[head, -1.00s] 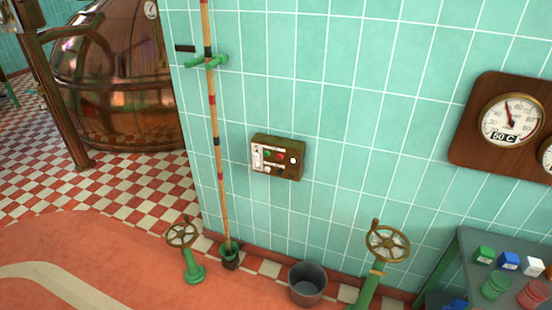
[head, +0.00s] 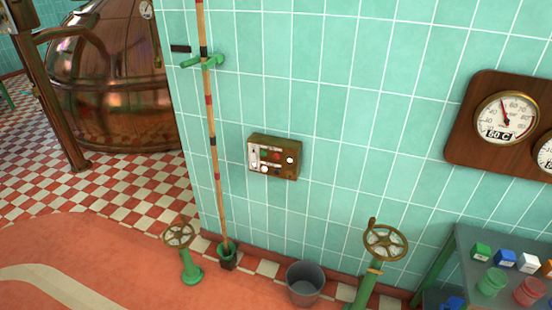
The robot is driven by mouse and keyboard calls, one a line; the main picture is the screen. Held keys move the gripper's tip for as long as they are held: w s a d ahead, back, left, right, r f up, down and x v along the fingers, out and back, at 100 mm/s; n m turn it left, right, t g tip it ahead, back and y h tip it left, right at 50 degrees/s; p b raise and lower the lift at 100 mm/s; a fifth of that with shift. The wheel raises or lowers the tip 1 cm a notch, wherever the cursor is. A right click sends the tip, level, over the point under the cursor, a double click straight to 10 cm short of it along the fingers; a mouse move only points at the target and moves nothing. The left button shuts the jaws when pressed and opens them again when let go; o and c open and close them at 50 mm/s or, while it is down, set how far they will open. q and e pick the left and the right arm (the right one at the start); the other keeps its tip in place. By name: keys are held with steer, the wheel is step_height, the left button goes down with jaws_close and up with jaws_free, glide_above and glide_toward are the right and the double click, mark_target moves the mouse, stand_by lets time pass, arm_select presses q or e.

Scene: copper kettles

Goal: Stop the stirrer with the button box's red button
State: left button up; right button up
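The button box (head: 287,171) is a brownish box mounted on the green tiled wall, a little below the middle of the head view. Its front has a pale panel at the left. The red button (head: 276,155) is small and looks dull at this size. A darker spot lies just left of it, and a round white button or lamp sits at the right. Another small white round part is lower on the front. No stirrer can be made out. Neither of my grippers is in view, and nothing touches the box.
A long striped pole (head: 211,130) stands left of the box in a green holder. Two handwheel valves (head: 179,235) (head: 384,243) and a grey bucket (head: 305,284) stand below. A copper kettle (head: 110,85) is at the left, gauges (head: 506,117) and a table (head: 455,265) at the right.

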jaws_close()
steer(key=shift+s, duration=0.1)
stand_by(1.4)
